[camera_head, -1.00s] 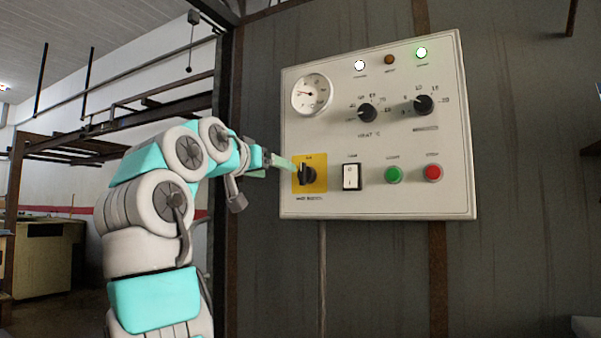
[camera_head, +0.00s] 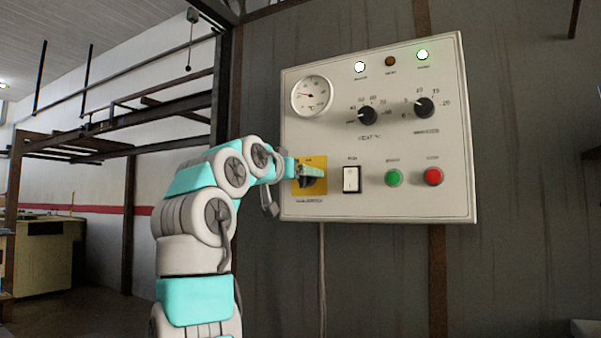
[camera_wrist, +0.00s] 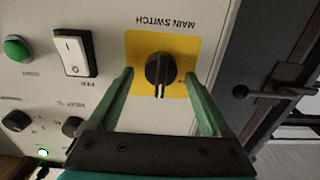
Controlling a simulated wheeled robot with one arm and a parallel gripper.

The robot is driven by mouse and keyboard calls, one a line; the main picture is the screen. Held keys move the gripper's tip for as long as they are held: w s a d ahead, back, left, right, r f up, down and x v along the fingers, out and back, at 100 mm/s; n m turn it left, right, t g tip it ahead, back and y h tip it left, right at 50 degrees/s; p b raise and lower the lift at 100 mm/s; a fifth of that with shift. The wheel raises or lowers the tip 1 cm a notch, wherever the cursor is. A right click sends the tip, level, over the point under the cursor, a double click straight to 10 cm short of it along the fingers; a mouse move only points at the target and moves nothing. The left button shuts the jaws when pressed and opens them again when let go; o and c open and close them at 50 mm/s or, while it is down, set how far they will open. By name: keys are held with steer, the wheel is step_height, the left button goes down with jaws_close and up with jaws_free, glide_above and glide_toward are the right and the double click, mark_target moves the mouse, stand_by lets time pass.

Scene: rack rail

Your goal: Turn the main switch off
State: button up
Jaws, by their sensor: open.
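The main switch is a black rotary knob on a yellow plate (camera_head: 322,186) at the lower left of the control panel (camera_head: 300,232). In the wrist view the knob (camera_wrist: 160,70) shows clearly, with a light pointer line along its grip, below the upside-down label MAIN SWITCH. My gripper (camera_wrist: 160,80) is open, with one green finger on each side of the knob and a visible gap to it. In the head view my gripper (camera_head: 312,172) covers much of the knob. Whether the fingers touch the plate I cannot tell.
A white rocker switch (camera_head: 351,179), a green button (camera_head: 393,177) and a red button (camera_head: 433,176) sit right of the plate. Above are a round gauge (camera_head: 312,96), two black dials and lit lamps (camera_head: 422,55). A latch handle (camera_wrist: 270,91) shows in the wrist view.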

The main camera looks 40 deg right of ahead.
steer(key=shift+c, duration=0.4)
jaws_close()
steer(key=shift+n+b, duration=0.35)
steer(key=shift+n, duration=0.05)
steer(key=shift+w+a+f+n+p, duration=0.1)
steer(key=shift+n+p, duration=0.8)
steer(key=shift+n, duration=1.95)
steer(key=shift+w+f+n+p, duration=0.1)
steer(key=shift+n+p, duration=0.85)
steer(key=shift+n, duration=1.85)
steer(key=shift+w+a+n+p, duration=0.1)
steer(key=shift+n+p, duration=0.8)
steer(key=shift+n, duration=1.95)
steer(key=shift+d, duration=0.1)
